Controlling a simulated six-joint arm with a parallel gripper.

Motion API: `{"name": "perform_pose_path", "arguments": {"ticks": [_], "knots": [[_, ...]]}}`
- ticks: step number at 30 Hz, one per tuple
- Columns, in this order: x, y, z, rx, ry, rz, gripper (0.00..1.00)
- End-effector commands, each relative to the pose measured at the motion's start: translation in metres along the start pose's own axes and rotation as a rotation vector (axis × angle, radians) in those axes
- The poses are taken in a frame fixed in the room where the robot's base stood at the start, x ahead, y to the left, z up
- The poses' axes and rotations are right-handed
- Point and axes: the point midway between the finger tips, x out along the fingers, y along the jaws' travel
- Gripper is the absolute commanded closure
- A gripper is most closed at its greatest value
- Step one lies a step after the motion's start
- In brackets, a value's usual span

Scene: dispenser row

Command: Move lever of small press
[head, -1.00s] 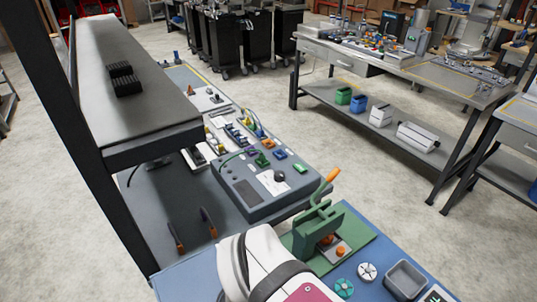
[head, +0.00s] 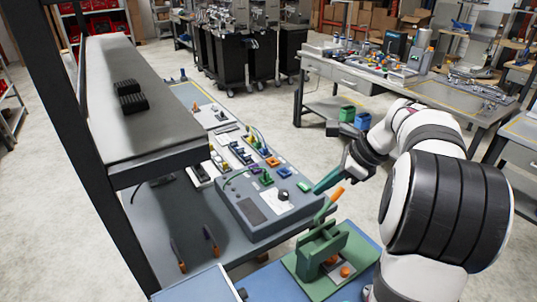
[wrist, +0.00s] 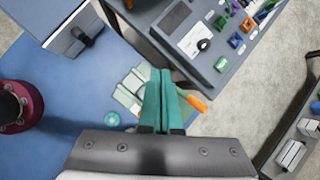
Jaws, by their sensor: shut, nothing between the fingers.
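The small green press (head: 318,247) stands on a green base plate at the front of the blue bench top. Its lever rises toward the upper right and ends in an orange grip (head: 337,193). My gripper (head: 318,188) has teal fingers, shut and empty, just above and left of the orange grip in the head view. In the wrist view the shut fingers (wrist: 160,74) lie beside the orange grip (wrist: 198,103), which shows to their right. Part of the pale green press (wrist: 130,90) shows left of the fingers. I cannot tell whether fingers and lever touch.
A grey control box (head: 262,200) with knobs and coloured connectors stands behind the press, close to my fingers. A raised shelf (head: 150,110) stands to the left.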

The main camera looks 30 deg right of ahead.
Motion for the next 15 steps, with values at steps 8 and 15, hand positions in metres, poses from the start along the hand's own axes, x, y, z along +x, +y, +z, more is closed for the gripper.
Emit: {"name": "perform_pose_path", "arguments": {"ticks": [8,15], "knots": [[-0.025,-0.062,-0.076,0.342,-0.065,-0.124,1.00],[-0.031,-0.071,-0.091,0.404,-0.080,-0.148,1.00]]}}
